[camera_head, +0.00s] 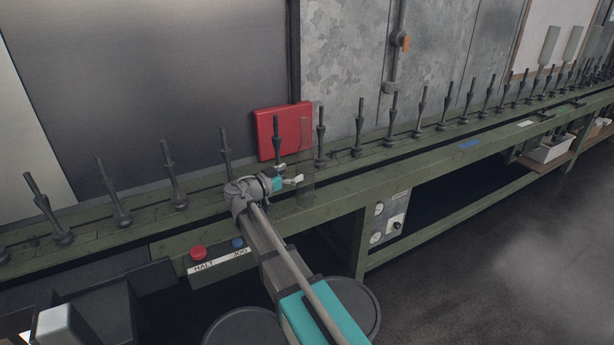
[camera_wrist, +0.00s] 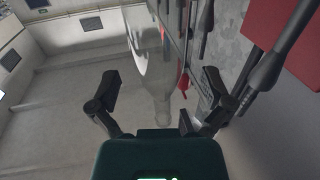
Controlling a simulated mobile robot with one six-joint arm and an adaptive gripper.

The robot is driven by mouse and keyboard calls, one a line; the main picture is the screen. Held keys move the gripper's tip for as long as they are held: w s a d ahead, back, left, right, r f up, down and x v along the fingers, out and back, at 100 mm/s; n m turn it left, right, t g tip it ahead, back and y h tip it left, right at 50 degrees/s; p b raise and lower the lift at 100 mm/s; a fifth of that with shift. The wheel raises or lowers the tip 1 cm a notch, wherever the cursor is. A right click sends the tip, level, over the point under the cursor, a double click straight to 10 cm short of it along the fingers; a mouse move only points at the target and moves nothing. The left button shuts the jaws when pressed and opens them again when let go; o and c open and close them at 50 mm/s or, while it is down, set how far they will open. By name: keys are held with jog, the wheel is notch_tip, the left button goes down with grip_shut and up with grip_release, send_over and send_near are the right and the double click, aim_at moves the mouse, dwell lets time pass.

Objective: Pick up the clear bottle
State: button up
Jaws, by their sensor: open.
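My gripper (camera_head: 294,179) is at the bottle's lower part in the head view. In the wrist view my gripper (camera_wrist: 161,92) has its two dark fingers spread wide on either side of the bottle, with gaps visible. How the bottle is supported is hard to tell.
Dark spindles (camera_head: 321,135) stand in a row along the green bench (camera_head: 430,155). A red panel (camera_head: 268,138) is behind. A red button (camera_head: 198,252) and a blue button (camera_head: 238,243) are on the bench front. Pale bottles (camera_head: 548,45) stand at the far right.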

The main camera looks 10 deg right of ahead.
aim_at(305, 165)
jog(key=shift+d, duration=0.1)
jog(key=shift+x, duration=2.5)
jog(key=c, duration=1.1)
jog(key=shift+r, duration=0.2)
